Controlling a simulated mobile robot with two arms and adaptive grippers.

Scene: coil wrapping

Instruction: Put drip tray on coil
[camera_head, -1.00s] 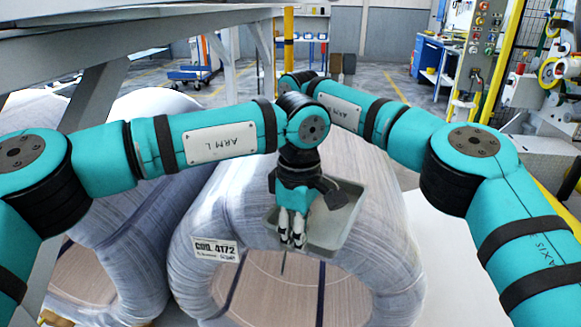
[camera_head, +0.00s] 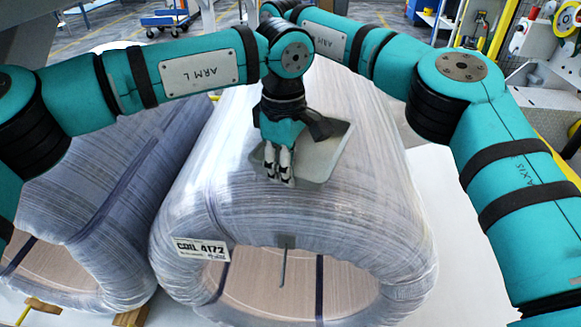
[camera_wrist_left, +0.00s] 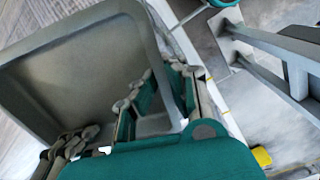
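The drip tray (camera_head: 324,158) is a shallow grey tray with a raised rim, over the upper side of the wrapped coil (camera_head: 385,190) labelled 4172. Whether it touches the coil is unclear. My left gripper (camera_head: 280,172) is at the tray's near left edge, its fingers close together on the rim. In the left wrist view, the tray (camera_wrist_left: 85,70) fills the upper left, and the fingers (camera_wrist_left: 98,120) are at its corner. My right arm crosses behind the left; its gripper is hidden.
A second wrapped coil (camera_head: 105,200) lies to the left, with wooden blocks (camera_head: 130,318) under it. White floor (camera_head: 470,235) is clear at right.

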